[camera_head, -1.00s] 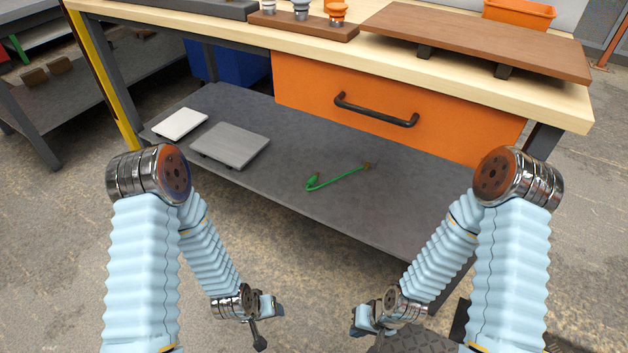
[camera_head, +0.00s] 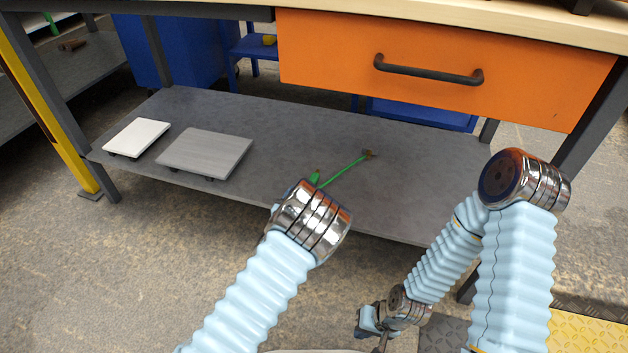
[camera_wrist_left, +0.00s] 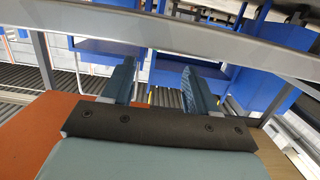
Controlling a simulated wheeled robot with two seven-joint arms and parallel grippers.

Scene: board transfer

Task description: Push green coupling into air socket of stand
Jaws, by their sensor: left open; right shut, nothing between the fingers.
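A thin green hose (camera_head: 340,172) lies on the dark lower shelf of the workbench. A green piece (camera_head: 315,178) is at its near end and a small brownish piece (camera_head: 368,154) is at its far end. I cannot make out which end is the coupling, and no stand with an air socket can be identified. My left gripper (camera_wrist_left: 158,78) is open and empty in the left wrist view; in the head view it is hidden by my left arm, which covers the shelf's front edge near the hose. My right gripper (camera_head: 368,325) is shut and empty, low in front of the shelf.
A white board (camera_head: 137,137) and a grey board (camera_head: 205,153) lie on the left of the shelf (camera_head: 430,195). An orange drawer (camera_head: 330,55) with a dark handle (camera_head: 428,72) hangs above. The shelf right of the hose is clear.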

